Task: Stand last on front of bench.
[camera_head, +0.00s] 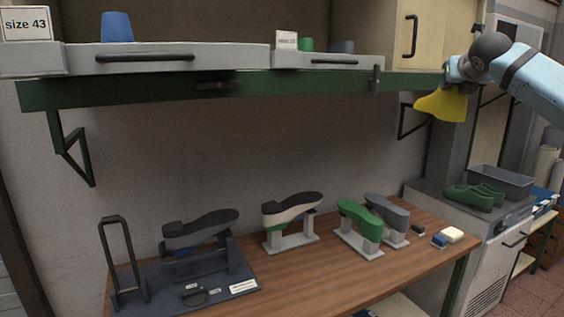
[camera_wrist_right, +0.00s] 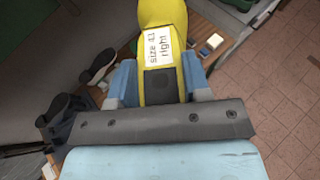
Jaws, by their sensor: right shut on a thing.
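A yellow shoe last (camera_head: 441,105) is held in the air at the upper right of the head view, beside the right end of the shelf. My right gripper (camera_head: 458,86) is shut on it. In the right wrist view the yellow last (camera_wrist_right: 160,14) sits between the blue fingers of my right gripper (camera_wrist_right: 160,84), and its white label reads "size 43 right". The wooden bench (camera_head: 318,276) is below and to the left of the held last. My left gripper is not in view.
The green shelf edge (camera_head: 240,86) overhangs the bench.

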